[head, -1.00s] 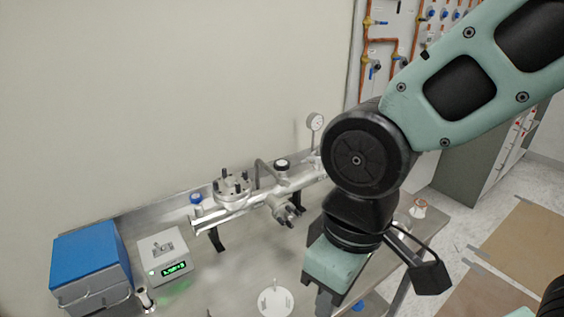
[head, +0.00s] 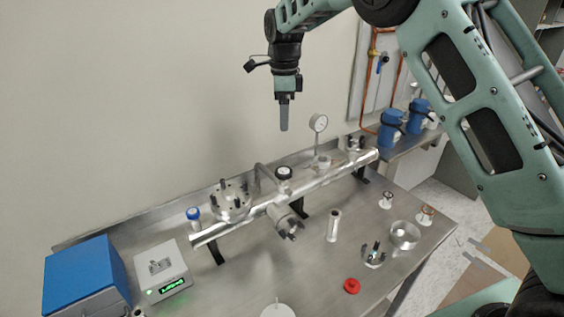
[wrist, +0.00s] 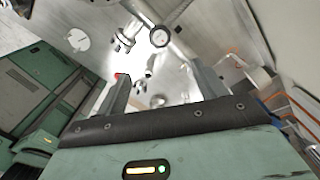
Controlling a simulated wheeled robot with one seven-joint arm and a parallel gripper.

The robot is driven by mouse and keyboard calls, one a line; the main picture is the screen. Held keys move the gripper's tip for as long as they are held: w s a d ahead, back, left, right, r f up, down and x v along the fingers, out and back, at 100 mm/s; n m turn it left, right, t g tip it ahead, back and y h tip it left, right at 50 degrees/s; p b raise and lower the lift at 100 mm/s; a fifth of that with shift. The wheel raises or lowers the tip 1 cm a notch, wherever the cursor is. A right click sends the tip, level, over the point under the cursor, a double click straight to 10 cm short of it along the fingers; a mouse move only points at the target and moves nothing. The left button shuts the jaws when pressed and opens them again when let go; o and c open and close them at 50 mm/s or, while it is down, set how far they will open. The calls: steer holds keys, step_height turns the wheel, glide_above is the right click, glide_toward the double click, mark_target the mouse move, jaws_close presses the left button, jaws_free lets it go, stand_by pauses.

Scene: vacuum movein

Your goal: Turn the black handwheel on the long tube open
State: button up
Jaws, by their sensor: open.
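The long metal tube (head: 325,178) runs across the bench on black supports. The black handwheel (head: 284,172) sits on top near its middle, a small dark knob with a pale centre. My gripper (head: 284,128) hangs above it in the head view, pointing down and clear of the tube. The head view sees the gripper edge-on. In the wrist view my gripper (wrist: 163,82) has its two fingers spread apart with nothing held between them.
A round pressure gauge (head: 319,123) stands up from the tube, right of the gripper. A bolted flange (head: 230,200) and a blue-topped knob (head: 193,213) are at left. A blue box (head: 84,277) and a digital readout (head: 162,270) stand on the bench. A red ring (head: 352,286) lies in front.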

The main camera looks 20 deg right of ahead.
mark_target(283, 171)
step_height(283, 171, down, 17)
steer(key=p, duration=0.5)
steer(key=shift+f, duration=0.15)
steer(key=c, duration=1)
